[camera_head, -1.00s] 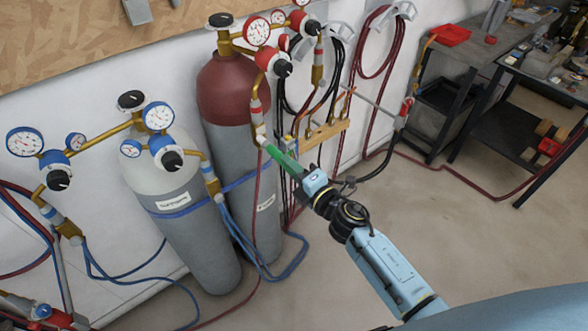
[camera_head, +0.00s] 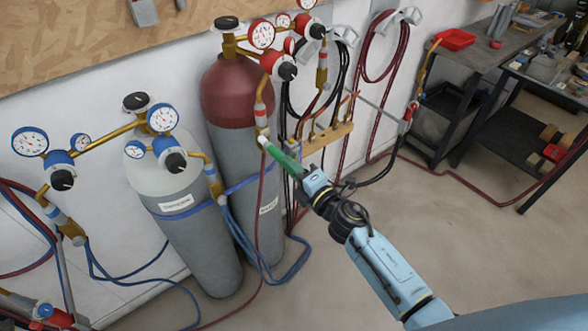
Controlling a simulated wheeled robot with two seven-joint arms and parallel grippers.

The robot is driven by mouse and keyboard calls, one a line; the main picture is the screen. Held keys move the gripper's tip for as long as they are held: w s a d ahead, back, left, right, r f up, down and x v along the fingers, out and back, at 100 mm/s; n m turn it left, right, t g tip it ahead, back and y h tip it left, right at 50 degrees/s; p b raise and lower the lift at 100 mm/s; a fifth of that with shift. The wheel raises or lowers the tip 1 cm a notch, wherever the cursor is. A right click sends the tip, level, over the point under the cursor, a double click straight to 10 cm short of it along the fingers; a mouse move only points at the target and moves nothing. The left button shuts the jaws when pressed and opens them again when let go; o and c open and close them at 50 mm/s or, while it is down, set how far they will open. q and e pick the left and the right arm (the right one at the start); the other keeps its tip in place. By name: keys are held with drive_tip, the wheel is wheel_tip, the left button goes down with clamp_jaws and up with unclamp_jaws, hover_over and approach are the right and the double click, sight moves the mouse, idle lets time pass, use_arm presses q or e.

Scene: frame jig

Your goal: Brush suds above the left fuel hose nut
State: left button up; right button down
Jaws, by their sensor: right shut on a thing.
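My right gripper (camera_head: 308,182) is shut on a green-handled brush (camera_head: 283,158), which points up and left. Its pale tip is at the lower end of the left fuel regulator's outlet fitting (camera_head: 261,112), which has red and white bands. The left fuel hose nut (camera_head: 262,129) is by this tip; I cannot tell whether they touch. A dark red hose (camera_head: 260,195) hangs below, its top partly hidden by the brush. The left fuel regulator (camera_head: 272,62) sits beside the maroon-topped cylinder (camera_head: 238,90). No suds can be made out. My left gripper is not in view.
A grey cylinder (camera_head: 195,240) with blue-marked regulators stands left. A brass manifold (camera_head: 327,137) and coiled hoses (camera_head: 372,50) are on the wall behind my arm. A dark workbench (camera_head: 475,58) stands right. The floor (camera_head: 480,240) is largely clear, with a red hose crossing it.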

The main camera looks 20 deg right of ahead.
drive_tip(key=shift+w+a, duration=0.15)
drive_tip(key=shift+w, duration=0.25)
idle(1.5)
drive_tip(key=shift+v, duration=3)
